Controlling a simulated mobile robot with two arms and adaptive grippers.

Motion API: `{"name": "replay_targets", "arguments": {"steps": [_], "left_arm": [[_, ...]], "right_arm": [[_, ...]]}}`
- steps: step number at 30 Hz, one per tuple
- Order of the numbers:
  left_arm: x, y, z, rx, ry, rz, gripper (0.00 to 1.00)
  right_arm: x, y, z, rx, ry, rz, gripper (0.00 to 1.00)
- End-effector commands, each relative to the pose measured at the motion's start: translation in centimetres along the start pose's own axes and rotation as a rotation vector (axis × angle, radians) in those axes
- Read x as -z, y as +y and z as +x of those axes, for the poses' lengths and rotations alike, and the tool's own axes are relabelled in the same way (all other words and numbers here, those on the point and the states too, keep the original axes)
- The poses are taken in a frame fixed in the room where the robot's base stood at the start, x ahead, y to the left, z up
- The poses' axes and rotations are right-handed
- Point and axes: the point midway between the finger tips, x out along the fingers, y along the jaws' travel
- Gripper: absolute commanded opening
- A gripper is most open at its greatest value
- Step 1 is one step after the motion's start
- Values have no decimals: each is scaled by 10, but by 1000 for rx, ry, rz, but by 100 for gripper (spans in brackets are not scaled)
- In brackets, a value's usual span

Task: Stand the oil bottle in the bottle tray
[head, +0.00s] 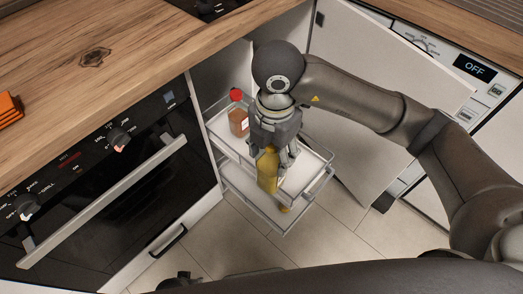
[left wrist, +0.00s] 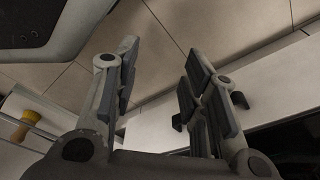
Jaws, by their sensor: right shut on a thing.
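The oil bottle (head: 267,172), yellow, is held by my right gripper (head: 275,150) in the head view. It looks about upright over the upper level of the pull-out bottle tray (head: 313,182), a white shelf with a wire rail. The gripper hides its upper part, and I cannot tell whether its base touches the tray. My left gripper (left wrist: 162,68) is open and empty in the left wrist view, low over the floor near the cabinet fronts.
A brown bottle with a red cap (head: 238,120) stands at the tray's back left. A small amber item (head: 284,209) shows at the lower level. The oven (head: 105,170) is left of the tray; an open cabinet door (head: 350,145) is right. The upper level's front right is clear.

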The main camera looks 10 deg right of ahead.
Motion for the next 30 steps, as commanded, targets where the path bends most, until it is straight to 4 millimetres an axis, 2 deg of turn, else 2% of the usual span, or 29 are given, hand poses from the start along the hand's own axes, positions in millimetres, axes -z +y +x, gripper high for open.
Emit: {"name": "replay_targets", "arguments": {"steps": [4,7,12,17,21,25,30], "left_arm": [[4,0,0,1,4,-1,40],[12,-1,-5,1,12,-2,40],[31,-2,-23,3,25,-5,40],[39,-3,-33,4,30,-6,40],[49,-3,-45,5,40,-8,40],[55,-4,-54,5,45,-9,40],[58,-4,-59,6,47,-10,40]], "right_arm": [[-2,2,6,-2,2,63,0],[-15,6,13,0,2,77,0],[-49,16,29,2,2,78,0],[-85,27,44,1,1,77,0],[-105,33,71,3,2,73,0],[-118,38,86,0,1,70,0],[-126,41,95,-1,1,68,0]]}}
